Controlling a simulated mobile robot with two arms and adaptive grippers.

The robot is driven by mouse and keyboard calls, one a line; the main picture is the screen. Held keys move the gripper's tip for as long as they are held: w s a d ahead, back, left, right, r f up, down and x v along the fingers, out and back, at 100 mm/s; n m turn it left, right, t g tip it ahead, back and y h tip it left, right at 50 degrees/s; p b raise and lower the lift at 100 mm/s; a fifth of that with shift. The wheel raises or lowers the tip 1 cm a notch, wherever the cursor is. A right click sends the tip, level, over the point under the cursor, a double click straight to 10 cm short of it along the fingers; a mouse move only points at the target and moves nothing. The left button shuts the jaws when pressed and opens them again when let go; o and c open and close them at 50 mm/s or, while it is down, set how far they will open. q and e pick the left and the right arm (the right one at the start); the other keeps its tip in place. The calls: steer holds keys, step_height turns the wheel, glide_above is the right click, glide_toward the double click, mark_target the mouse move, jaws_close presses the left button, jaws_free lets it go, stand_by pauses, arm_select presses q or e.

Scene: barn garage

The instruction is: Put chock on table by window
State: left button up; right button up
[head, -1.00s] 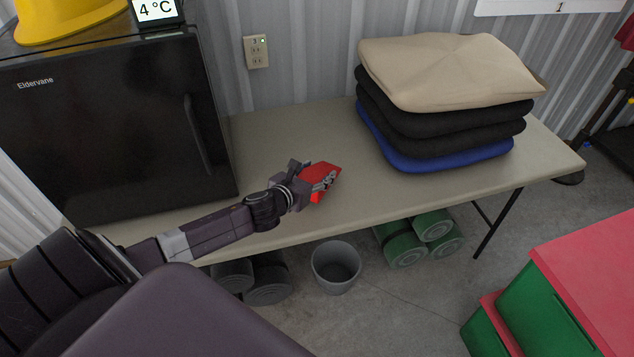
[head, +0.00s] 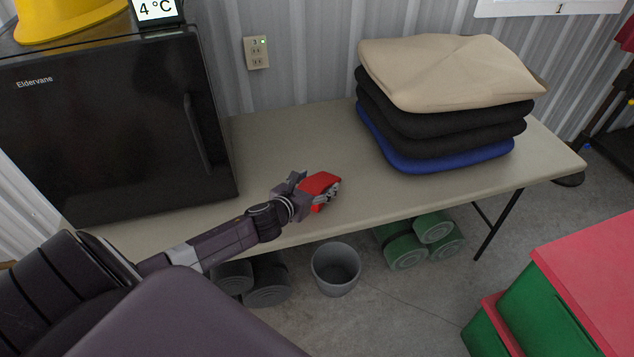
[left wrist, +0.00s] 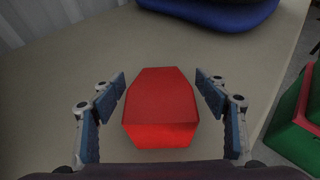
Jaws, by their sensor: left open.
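The red chock (head: 319,184) rests on the beige table (head: 275,160) near its front edge, between the black fridge and the stacked cushions. In the left wrist view the chock (left wrist: 160,108) lies between the two fingers with a gap on each side. My left gripper (head: 322,193) is open around the chock at the table's front; it also shows in the left wrist view (left wrist: 160,100). My right gripper is not in view.
A black fridge (head: 110,130) stands at the table's left. Stacked cushions (head: 440,110) sit at its right. A grey bin (head: 336,268) and green rolls (head: 405,245) are under the table. Green boxes with red lids (head: 590,270) stand at lower right. The table's middle is clear.

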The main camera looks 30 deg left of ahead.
arm_select(q)
steer(key=shift+s+r, duration=0.1)
steer(key=a+v, duration=0.1)
steer(key=v, duration=1)
steer(key=shift+s+d+r, duration=0.15)
steer(key=shift+s+d, duration=0.25)
steer(key=shift+d, duration=0.1)
